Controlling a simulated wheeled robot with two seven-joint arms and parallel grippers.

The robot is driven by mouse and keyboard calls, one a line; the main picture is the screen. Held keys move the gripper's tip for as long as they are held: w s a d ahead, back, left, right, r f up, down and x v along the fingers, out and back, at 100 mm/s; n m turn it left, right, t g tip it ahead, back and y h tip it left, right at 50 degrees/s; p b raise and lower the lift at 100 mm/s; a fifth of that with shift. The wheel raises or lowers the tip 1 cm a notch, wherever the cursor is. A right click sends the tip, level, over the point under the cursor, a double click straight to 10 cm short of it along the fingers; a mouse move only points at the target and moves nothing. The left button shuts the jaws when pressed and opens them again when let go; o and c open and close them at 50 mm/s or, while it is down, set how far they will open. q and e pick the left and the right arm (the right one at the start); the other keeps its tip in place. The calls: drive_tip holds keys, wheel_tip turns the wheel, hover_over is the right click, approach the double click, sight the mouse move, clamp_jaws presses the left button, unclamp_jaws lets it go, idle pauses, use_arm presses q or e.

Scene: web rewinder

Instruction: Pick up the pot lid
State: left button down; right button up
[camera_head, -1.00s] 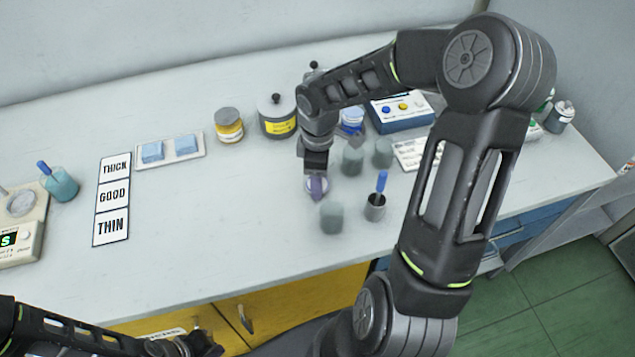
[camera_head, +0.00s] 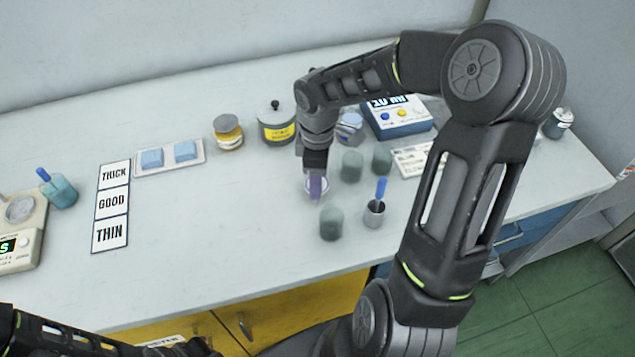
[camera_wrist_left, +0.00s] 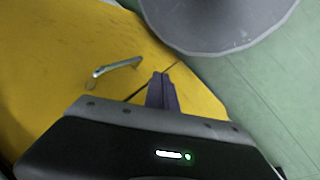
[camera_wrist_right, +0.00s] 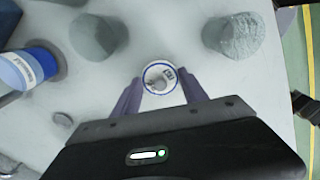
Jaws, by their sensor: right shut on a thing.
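A grey pot (camera_head: 277,130) with a yellow label, its lid bearing a black knob (camera_head: 275,104), stands at the back of the bench, left of my right arm. My right gripper (camera_head: 316,188) points down at the bench left of the grey-green cups. In the right wrist view my right gripper (camera_wrist_right: 158,92) has its purple fingers on either side of a small round white piece (camera_wrist_right: 160,77) with a blue rim; I cannot tell whether this is a lid. My left gripper (camera_wrist_left: 163,92) has its fingers together, empty, low in front of the yellow cabinet.
Grey-green cups (camera_head: 331,223) and a metal cup (camera_head: 374,213) with a blue handle stand close to my right gripper. A blue-labelled jar (camera_head: 349,126) and a blue device (camera_head: 400,118) stand behind.

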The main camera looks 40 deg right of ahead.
wheel_tip(320, 180, up, 8)
drive_tip(key=shift+f, duration=0.25)
idle(0.5)
